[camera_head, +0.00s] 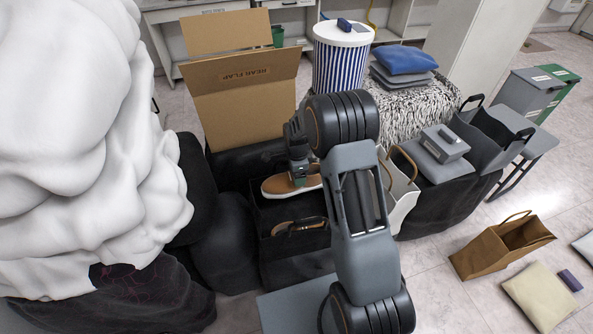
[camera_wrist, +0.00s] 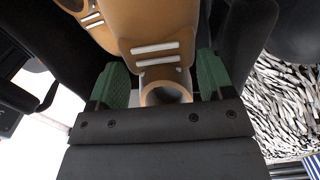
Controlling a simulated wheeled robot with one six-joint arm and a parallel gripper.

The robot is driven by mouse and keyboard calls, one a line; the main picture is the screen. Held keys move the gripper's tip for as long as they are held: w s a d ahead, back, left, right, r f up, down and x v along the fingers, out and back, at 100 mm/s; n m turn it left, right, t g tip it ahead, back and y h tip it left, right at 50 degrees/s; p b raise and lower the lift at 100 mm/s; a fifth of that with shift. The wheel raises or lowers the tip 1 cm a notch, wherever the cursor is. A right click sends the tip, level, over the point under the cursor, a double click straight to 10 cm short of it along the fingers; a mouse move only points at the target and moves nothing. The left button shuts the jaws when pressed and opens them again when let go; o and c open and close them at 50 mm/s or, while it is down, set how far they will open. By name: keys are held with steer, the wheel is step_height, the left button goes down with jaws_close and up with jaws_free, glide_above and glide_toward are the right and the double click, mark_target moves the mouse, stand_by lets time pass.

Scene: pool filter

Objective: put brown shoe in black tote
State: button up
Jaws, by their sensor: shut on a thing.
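A brown shoe (camera_head: 279,187) with a pale sole is in my gripper (camera_head: 299,180), at the black tote's opening. In the wrist view, the brown shoe (camera_wrist: 157,28) with white stripes lies between the green finger pads of my gripper (camera_wrist: 161,82), which is shut on it. The black tote (camera_head: 295,268) stands upright just left of my arm, its near side facing the head camera. I cannot tell how far the shoe is above the tote's floor. A second tan, shoe-like thing (camera_head: 300,226) shows inside the tote, partly behind a black handle.
An open cardboard box (camera_head: 245,110) stands behind the tote. Dark bags and a white heap (camera_head: 90,130) crowd the left. A white bag (camera_head: 402,190) and a larger dark bag (camera_head: 440,210) stand right of my arm. Floor at lower right is partly clear around a brown bag (camera_head: 490,252).

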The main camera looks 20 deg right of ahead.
step_height(320, 180, down, 10)
steer(key=b, duration=0.6)
steer(key=shift+r, duration=0.2)
steer(key=o, duration=1.1)
step_height(320, 180, up, 8)
steer(key=p, duration=0.5)
steer(key=shift+p, duration=0.35)
